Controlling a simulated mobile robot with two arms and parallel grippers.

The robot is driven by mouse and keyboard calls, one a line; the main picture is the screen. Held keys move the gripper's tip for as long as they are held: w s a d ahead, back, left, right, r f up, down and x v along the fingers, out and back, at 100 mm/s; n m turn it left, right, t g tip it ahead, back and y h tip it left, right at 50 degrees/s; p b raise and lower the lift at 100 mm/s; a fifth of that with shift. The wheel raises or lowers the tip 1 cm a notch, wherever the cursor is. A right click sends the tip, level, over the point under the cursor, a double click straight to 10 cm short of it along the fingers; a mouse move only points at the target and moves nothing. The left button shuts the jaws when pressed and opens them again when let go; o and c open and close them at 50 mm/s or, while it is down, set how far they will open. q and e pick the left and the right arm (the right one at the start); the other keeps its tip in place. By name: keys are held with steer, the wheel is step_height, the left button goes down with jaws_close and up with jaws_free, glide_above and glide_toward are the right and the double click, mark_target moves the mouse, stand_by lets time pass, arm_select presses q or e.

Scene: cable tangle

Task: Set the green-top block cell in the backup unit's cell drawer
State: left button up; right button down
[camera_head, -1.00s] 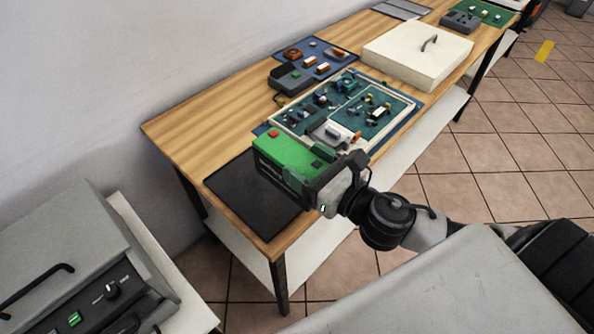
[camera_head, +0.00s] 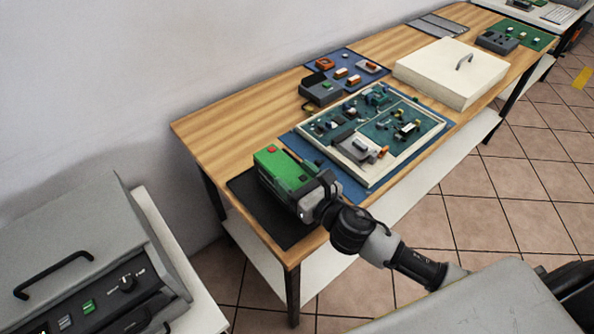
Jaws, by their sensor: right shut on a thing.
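The green-top block cell (camera_head: 286,172), with a small red mark and grey sides, is over the black mat (camera_head: 287,232) at the near end of the wooden bench. My right gripper (camera_head: 311,194) is shut on its near right side. I cannot tell whether the block touches the mat or hangs just above it. A grey unit (camera_head: 75,230) with a handle, a knob and a green button stands at lower left and may be the backup unit. No open drawer shows on it; its lower front is cut off. My left gripper is not in view.
A framed circuit board (camera_head: 418,153) lies on a blue mat beside the block. Beyond it are a dark blue mat (camera_head: 342,57) with small parts and a cream lidded box (camera_head: 440,65). A floor gap separates the bench from the grey unit.

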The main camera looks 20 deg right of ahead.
steer(key=shift+f, duration=0.1)
stand_by(0.3)
steer(key=c, duration=0.6)
jaws_free()
steer(key=shift+f, duration=0.35)
steer(key=o, duration=0.4)
steer(key=shift+o, duration=0.2)
steer(key=shift+r, duration=0.1)
